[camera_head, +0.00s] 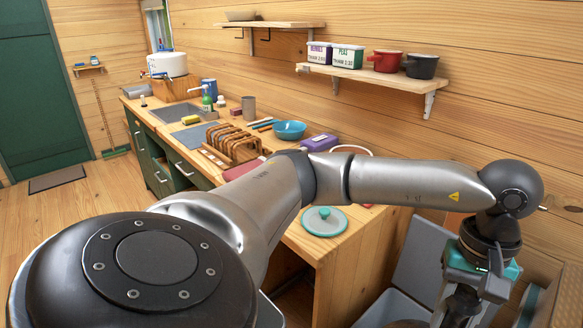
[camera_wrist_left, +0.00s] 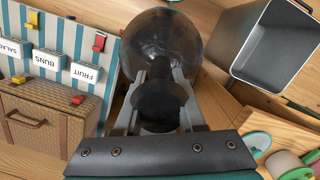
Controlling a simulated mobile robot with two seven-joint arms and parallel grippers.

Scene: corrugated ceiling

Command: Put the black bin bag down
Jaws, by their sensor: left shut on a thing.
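The black bin bag (camera_wrist_left: 161,42) is a dark, glossy, rounded bundle at the top middle of the left wrist view. My left gripper (camera_wrist_left: 158,88) is shut on its gathered neck, with a finger on each side. In the head view my left gripper (camera_head: 462,304) points down at the lower right, and the bag is mostly hidden or cut off by the bottom edge. I cannot tell from these views whether the bag touches the floor. My right gripper is not in view.
An open grey bin (camera_wrist_left: 250,75) stands right of the bag in the wrist view. A wicker hamper (camera_wrist_left: 38,122) and a striped board (camera_wrist_left: 72,38) are on the left. In the head view, a wooden counter (camera_head: 318,245) holds several kitchen things, including a round teal lid (camera_head: 324,221).

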